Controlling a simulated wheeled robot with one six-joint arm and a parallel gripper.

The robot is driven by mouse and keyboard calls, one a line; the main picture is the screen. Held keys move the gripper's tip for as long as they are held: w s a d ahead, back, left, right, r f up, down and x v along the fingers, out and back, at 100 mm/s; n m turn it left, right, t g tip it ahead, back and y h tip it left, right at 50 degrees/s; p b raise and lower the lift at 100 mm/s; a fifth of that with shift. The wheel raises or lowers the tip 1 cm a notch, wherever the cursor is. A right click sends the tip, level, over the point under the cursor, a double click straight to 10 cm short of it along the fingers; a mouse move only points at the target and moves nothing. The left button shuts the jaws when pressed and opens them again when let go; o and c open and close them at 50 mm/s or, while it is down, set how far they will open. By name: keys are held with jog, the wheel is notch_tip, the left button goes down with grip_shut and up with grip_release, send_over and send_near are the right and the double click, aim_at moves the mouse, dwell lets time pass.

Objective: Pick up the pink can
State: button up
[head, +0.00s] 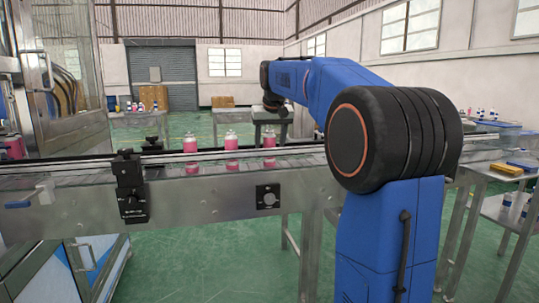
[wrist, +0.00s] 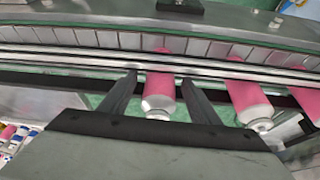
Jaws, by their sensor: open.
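Several pink cans with pale tops stand in a row on the conveyor; in the head view they are a left can (head: 190,143), a middle can (head: 231,142) and a right can (head: 269,141). In the wrist view one pink can (wrist: 161,88) lies between the two fingers of my open gripper (wrist: 158,77), with a gap on each side. A second pink can (wrist: 246,98) is just right of the right finger, and a third (wrist: 307,101) is cut by the right edge. In the head view my gripper is small and dark, above and behind the right can.
The steel conveyor (head: 90,200) with metal rails runs across the view. A black sensor block (head: 130,190) is clamped to its front at left. A glass-walled machine (head: 60,75) stands at far left. Side tables (head: 490,170) with bottles and trays are at right.

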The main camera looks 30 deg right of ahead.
jog(key=c, duration=1.1)
jog(key=shift+c, duration=0.2)
